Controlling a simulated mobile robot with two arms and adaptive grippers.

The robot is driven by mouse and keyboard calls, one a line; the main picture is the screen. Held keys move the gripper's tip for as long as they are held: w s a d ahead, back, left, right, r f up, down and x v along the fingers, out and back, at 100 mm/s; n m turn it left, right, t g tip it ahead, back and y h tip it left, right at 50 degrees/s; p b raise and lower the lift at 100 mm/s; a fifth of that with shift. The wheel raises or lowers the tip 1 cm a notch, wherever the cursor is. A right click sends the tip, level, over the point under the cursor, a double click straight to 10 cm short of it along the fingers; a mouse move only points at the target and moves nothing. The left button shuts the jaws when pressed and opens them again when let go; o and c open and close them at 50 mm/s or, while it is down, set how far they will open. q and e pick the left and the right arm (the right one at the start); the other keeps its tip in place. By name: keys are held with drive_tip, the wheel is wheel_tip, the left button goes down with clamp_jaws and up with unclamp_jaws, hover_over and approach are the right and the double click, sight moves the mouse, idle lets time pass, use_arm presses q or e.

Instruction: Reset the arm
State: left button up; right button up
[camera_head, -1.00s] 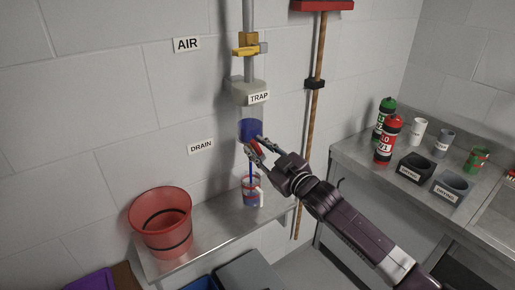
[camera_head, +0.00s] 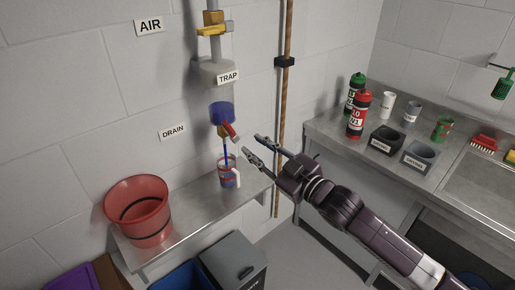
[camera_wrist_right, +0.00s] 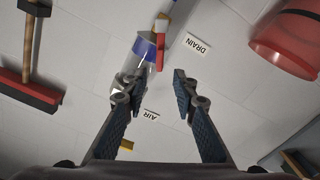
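The trap (camera_head: 218,70) hangs on the wall pipe, with a clear bowl holding blue liquid (camera_head: 222,115) below it. A red drain handle (camera_head: 231,130) sits under the bowl and slants down to the right. A blue stream runs down into a red-and-blue patterned mug (camera_head: 227,177) on the metal shelf. My right gripper (camera_head: 251,146) is open and empty, right of the handle and apart from it. In the right wrist view its spread fingers (camera_wrist_right: 155,92) show, with the red handle (camera_wrist_right: 162,52) beyond them. My left gripper is not in view.
A red bucket (camera_head: 137,215) stands on the shelf's left end. A counter (camera_head: 330,130) at right carries red and green bottles, cups and holders. Bins stand below the shelf.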

drive_tip(key=w+d+f+m+g+h+b, duration=0.1)
drive_tip(key=d+f+m+h, duration=0.2)
drive_tip(key=f, duration=0.8)
drive_tip(key=w+d+f+m+h+b, duration=0.15)
drive_tip(key=d+f, duration=0.35)
drive_tip(key=f, duration=0.7)
drive_tip(key=s+d+f+m+g+h, duration=0.1)
drive_tip(key=s+d+f, duration=0.15)
drive_tip(key=f, duration=0.55)
drive_tip(key=s+d+f+m+g+h, duration=0.1)
drive_tip(key=s+d+f, duration=0.1)
drive_tip(key=s+f, duration=0.35)
drive_tip(key=s+d+f+m+g+h, duration=0.1)
drive_tip(key=d+f+h, duration=0.15)
drive_tip(key=f, duration=0.65)
drive_tip(key=s+d+f+m+g+h+b, duration=0.1)
drive_tip(key=s+d+f+g, duration=0.15)
drive_tip(key=s+f, duration=0.9)
drive_tip(key=s+d+f+m+g+b, duration=0.1)
drive_tip(key=s+d+f+g, duration=0.15)
drive_tip(key=s+f, duration=0.85)
drive_tip(key=s+f+g, duration=0.2)
drive_tip(key=s+f, duration=0.2)
drive_tip(key=s, duration=0.9)
drive_tip(key=s+a+f+g+b, duration=0.1)
drive_tip(key=s+f, duration=0.3)
drive_tip(key=s, duration=1)
drive_tip(key=shift+a+g+h, duration=0.25)
drive_tip(key=shift+g+h, duration=0.05)
drive_tip(key=shift+g, duration=0.5)
